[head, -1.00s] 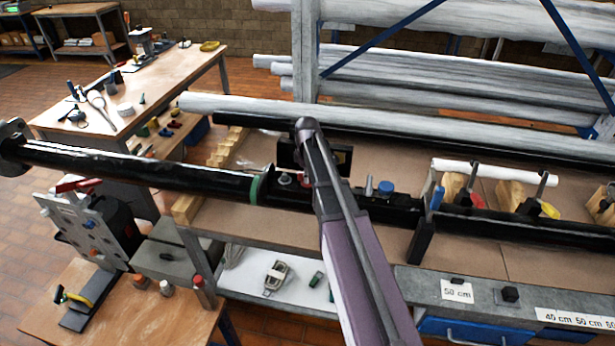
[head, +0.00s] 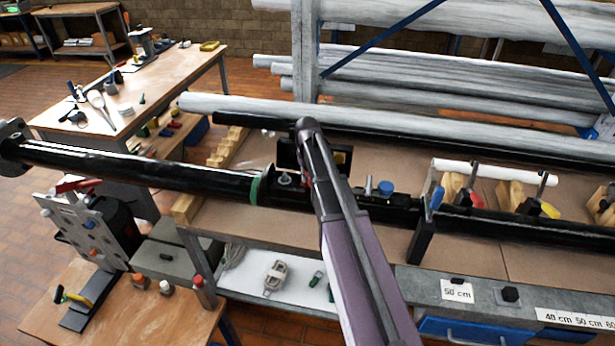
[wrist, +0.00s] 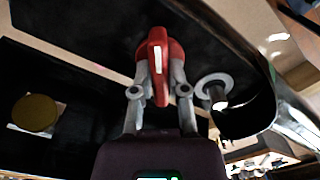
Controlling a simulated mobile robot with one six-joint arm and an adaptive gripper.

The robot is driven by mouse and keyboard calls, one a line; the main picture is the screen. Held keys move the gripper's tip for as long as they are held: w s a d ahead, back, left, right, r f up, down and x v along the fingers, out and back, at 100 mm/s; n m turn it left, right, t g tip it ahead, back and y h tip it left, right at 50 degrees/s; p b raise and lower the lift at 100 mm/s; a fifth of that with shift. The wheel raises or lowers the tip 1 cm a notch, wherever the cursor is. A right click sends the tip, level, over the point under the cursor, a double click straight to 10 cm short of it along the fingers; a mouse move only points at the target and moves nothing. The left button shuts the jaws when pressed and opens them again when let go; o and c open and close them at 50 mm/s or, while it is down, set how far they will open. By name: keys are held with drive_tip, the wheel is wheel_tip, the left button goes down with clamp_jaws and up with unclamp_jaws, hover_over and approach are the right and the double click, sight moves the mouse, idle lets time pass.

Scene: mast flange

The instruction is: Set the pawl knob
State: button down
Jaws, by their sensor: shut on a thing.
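The red pawl knob (wrist: 160,58) has a white stripe along its bar. In the wrist view the stripe runs nearly upright in the picture. My gripper (wrist: 160,78) is shut on the knob, with one grey finger on each side of the bar. In the head view my own arm covers most of the knob and gripper. A metal stud on a round washer (wrist: 215,90) sits right of the knob in the wrist view; it also shows left of my arm in the head view (head: 285,179). The dark mast tube (head: 130,168) with a green ring (head: 259,188) lies to the left.
A blue knob (head: 385,188) stands right of my arm. A blue-handled clamp (head: 434,205) stands farther right. A brass-coloured disc (wrist: 35,113) is at the left in the wrist view. Long pale pipes (head: 400,118) lie behind the bench.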

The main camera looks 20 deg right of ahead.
drive_tip(key=m, duration=0.3)
drive_tip(key=shift+s+m, duration=0.1)
drive_tip(key=shift+m, duration=2)
drive_tip(key=c, duration=0.6)
unclamp_jaws()
drive_tip(key=shift+c, duration=0.2)
drive_tip(key=shift+n, duration=0.3)
